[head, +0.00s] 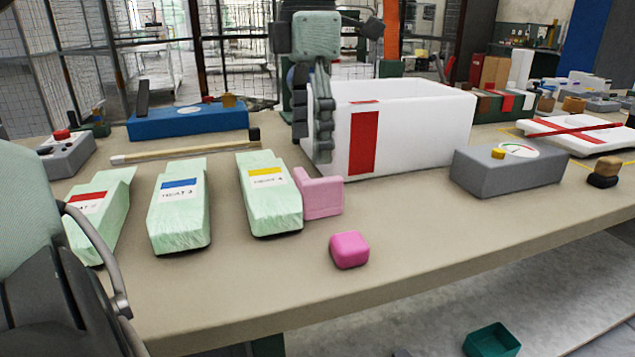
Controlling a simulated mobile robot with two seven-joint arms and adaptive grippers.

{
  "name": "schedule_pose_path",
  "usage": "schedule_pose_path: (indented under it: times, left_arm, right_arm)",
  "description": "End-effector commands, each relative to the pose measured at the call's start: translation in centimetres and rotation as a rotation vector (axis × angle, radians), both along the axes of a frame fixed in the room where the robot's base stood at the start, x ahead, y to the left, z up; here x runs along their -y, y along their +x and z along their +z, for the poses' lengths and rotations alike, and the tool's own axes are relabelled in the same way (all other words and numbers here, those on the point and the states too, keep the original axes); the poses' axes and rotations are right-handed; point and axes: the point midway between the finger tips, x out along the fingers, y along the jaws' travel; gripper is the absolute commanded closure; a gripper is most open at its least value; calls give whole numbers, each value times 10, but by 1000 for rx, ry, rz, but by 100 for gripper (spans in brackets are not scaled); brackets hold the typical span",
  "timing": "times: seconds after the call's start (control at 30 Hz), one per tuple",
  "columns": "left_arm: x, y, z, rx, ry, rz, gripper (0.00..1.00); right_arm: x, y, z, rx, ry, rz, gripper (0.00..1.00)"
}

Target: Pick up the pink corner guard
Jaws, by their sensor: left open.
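The pink corner guard (322,196) is a light pink L-shaped piece standing on the table, right of the yellow-labelled green block and in front of the white bin. A brighter pink rounded cube (349,250) lies nearer the front edge, apart from it. My left gripper (85,285) is large and close at the lower left, cut off by the frame; it is open and well left of the guard. Its fingertips are not clearly shown.
Three pale green blocks with red, blue (180,210) and yellow (268,195) labels lie between my left gripper and the guard. A grey gauge box (510,170) is right. The front middle is mostly clear.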

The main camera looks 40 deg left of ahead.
Motion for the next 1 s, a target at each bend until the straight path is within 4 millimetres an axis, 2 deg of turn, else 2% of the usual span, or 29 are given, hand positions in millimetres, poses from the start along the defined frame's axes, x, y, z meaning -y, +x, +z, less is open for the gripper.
schedule_pose_path:
  times: [0.33, 0.6, 0.9, 1.0]
  left_arm:
    - [1, 1, -36, -4, -1, -1, 24]
    - [3, 4, -73, -2, -1, 0, 24]
    - [3, 4, -78, 0, 0, 2, 24]
    - [3, 4, -78, 0, 0, 1, 37]
  right_arm:
    - [0, 0, 2, 0, -1, 0, 60]
    - [0, 0, -2, -1, 1, 0, 60]
    - [0, 0, -2, -1, 1, -1, 60]
    - [0, 0, -2, -1, 1, -1, 60]
